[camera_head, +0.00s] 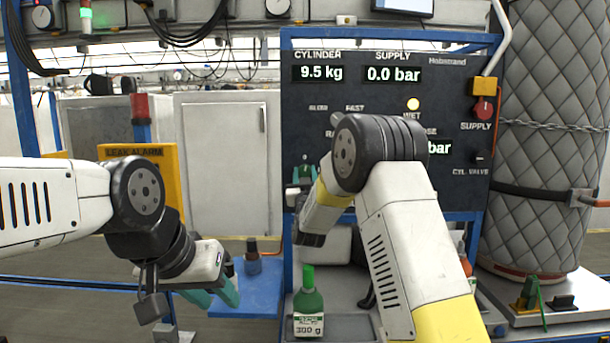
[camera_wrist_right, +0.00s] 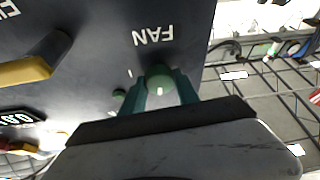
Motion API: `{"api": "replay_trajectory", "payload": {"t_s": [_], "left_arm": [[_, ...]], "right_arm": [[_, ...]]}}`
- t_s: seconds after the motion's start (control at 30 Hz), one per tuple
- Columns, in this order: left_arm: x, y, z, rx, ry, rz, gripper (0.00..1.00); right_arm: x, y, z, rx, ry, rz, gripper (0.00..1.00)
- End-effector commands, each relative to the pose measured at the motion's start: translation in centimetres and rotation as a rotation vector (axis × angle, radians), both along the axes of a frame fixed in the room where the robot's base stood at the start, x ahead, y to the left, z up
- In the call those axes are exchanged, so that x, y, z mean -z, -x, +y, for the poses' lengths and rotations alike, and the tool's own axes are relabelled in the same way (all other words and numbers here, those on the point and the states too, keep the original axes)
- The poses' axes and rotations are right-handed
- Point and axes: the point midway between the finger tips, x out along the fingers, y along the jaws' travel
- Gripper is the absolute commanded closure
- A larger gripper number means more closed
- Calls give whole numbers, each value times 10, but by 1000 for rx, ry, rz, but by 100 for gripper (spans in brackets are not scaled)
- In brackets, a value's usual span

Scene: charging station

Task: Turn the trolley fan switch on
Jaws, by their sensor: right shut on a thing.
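The fan switch (camera_wrist_right: 160,82) is a round green knob with a pale mark, beside the upside-down FAN label on the dark panel (camera_wrist_right: 85,75) in the right wrist view. My right gripper (camera_wrist_right: 160,92) is shut on the knob, with one teal finger on each side.
The panel shows 9.5 kg and 0.0 bar, with a lit yellow lamp (camera_head: 413,104). A green bottle (camera_head: 308,305) stands below my right arm. A red supply knob (camera_head: 484,108) and a quilted cylinder (camera_head: 548,190) are at right. A blue shelf (camera_head: 262,300) is beside my left gripper.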

Motion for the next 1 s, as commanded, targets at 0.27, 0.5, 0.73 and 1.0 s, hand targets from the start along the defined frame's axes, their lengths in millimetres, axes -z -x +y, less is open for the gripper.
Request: {"api": "replay_trajectory", "payload": {"t_s": [0.27,0.5,0.73,1.0], "left_arm": [[0,0,0,0,0,0,64],[0,0,0,0,0,0,64],[0,0,0,0,0,0,64],[0,0,0,0,0,0,64]], "right_arm": [[0,0,2,-1,-252,-1,100],[0,0,2,0,-481,0,100],[-1,0,3,0,-699,-1,100],[-1,0,3,0,-955,-1,100]]}}
